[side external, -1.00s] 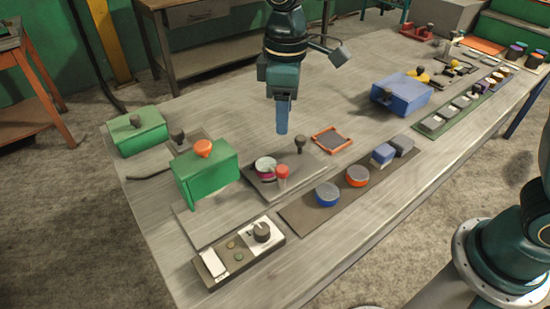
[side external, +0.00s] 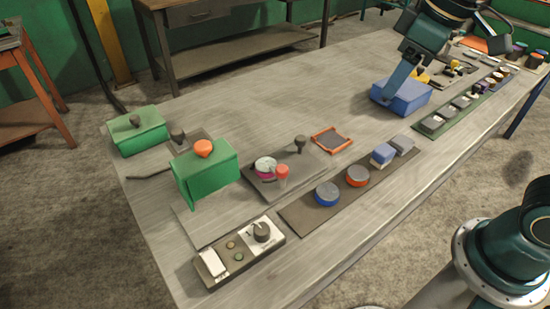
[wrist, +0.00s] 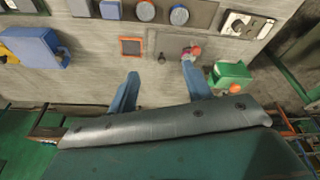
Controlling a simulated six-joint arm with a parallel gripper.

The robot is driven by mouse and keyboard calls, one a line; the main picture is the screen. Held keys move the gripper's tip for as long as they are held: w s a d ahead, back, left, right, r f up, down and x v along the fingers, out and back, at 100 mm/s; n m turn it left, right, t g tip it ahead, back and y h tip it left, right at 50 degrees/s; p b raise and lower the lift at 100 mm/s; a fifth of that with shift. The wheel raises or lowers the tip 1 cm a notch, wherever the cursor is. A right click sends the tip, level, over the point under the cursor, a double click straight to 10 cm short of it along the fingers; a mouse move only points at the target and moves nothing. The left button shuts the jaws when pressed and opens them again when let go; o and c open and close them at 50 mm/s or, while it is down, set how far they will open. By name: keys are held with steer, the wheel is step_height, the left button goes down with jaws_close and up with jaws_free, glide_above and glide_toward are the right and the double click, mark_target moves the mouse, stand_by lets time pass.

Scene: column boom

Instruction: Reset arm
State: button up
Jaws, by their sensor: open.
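My gripper (side external: 388,97) is at the upper right of the side view, its fingers pointing down and overlapping the blue box (side external: 412,97) in the picture. I cannot tell from this view whether it is above the box or nearer the camera. In the wrist view my gripper (wrist: 158,80) has its two blue fingers well apart with nothing between them. The blue box shows at the far left there, clear of the fingers.
Two green boxes (side external: 143,131) (side external: 215,172) stand at the table's left. A control panel (side external: 239,254) lies at the front. A grey plate with a red-topped post (side external: 282,173), an orange-framed tile (side external: 332,140) and round discs (side external: 327,194) sit mid-table. The table's back middle is clear.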

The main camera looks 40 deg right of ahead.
steer(key=s+d+f+m+t, duration=0.2)
steer(key=s+d, duration=0.3)
steer(key=s, duration=0.5)
steer(key=shift+s+d+m+h, duration=0.15)
steer(key=shift+s+m+h, duration=0.2)
steer(key=shift+m, duration=0.55)
